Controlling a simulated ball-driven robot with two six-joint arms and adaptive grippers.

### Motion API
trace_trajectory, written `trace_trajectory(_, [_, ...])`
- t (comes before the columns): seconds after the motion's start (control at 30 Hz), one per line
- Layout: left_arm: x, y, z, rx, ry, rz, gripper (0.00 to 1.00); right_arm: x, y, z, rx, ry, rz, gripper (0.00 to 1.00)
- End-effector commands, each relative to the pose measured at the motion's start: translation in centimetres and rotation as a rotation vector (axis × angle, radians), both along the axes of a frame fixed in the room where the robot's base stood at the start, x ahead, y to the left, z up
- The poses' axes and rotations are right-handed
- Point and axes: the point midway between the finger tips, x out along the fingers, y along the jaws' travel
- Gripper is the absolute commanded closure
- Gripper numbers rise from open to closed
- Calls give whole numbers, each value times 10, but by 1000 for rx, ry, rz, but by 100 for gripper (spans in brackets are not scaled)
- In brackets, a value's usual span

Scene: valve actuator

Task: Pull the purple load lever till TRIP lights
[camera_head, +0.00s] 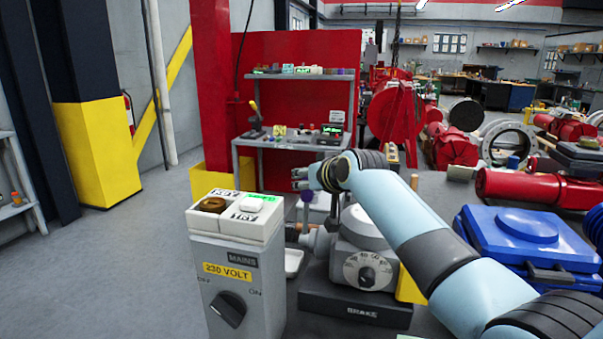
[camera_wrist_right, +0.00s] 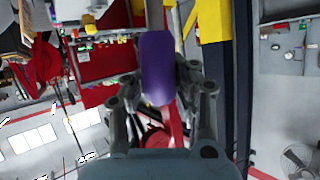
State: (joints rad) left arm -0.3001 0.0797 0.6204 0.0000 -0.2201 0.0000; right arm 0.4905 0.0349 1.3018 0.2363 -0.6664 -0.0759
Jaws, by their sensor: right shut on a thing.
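The purple load lever shows as a small purple knob (camera_head: 306,196) on the grey brake unit (camera_head: 363,265) in the head view. In the right wrist view the purple lever grip (camera_wrist_right: 157,68) fills the space between the fingers. My right gripper (camera_head: 299,180) reaches in from the right and is at the top of the lever. Its fingers (camera_wrist_right: 162,88) are shut on the purple grip. The brake unit has a dial with a black knob on its front and a BRAKE label on its dark base. My left gripper is out of view.
A blue case (camera_head: 528,235) and red machinery (camera_head: 533,186) stand at the right.

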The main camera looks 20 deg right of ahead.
Motion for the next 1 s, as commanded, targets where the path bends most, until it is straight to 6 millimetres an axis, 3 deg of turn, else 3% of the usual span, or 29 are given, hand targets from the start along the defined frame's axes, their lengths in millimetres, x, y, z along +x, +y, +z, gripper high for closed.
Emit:
trace_trajectory(0.2, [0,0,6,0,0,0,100,11,-11,2,26,50,-4,100])
trace_trajectory(0.73, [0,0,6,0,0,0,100,13,-13,0,38,68,-5,100])
trace_trajectory(0.77, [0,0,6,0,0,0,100,13,-13,0,38,68,-5,77])
trace_trajectory(1.0, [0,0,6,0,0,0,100,12,-11,-1,44,72,-3,49])
